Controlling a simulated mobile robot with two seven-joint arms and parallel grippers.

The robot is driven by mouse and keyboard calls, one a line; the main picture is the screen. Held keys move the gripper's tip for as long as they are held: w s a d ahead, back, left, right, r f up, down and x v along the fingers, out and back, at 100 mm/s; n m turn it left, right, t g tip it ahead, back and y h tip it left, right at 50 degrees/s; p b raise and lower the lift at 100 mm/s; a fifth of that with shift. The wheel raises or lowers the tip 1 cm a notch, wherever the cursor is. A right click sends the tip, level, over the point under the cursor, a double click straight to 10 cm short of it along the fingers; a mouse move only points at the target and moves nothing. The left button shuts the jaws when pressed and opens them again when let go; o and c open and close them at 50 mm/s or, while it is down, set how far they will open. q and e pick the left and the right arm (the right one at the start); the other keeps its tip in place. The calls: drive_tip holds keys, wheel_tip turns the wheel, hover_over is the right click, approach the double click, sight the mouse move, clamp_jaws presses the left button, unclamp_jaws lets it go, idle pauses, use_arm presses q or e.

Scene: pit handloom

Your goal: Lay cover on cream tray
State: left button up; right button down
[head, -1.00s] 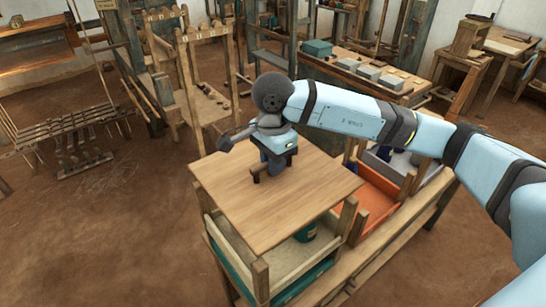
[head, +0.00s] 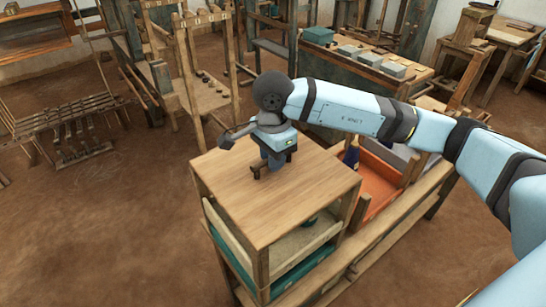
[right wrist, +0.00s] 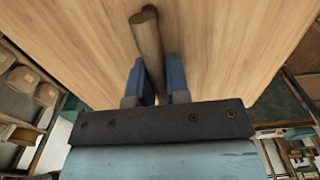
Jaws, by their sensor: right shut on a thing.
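The cover is a square light-wood board (head: 240,200) with a bar handle, seen in the right wrist view as a brown rod (right wrist: 149,55). My right gripper (head: 272,170) is shut on this handle at the board's middle. The board lies level over the cream tray (head: 304,254), its corners meeting the tray's wooden corner posts with no clear gap. Through the open side under the board, part of a dark green object (head: 309,221) shows inside; most of the tray's inside is hidden. My left gripper is not in view.
A teal tray (head: 300,279) sits under the cream one. On the bench to the right is an orange tray (head: 378,185) with a dark bottle (head: 352,154) in it. Loom frames (head: 205,75) stand behind.

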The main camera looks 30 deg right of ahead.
drive_tip(key=c, duration=1)
unclamp_jaws()
wheel_tip(320, 180, up, 14)
drive_tip(key=shift+f+b, duration=0.1)
drive_tip(key=shift+b, duration=0.7)
drive_tip(key=shift+s, duration=0.1)
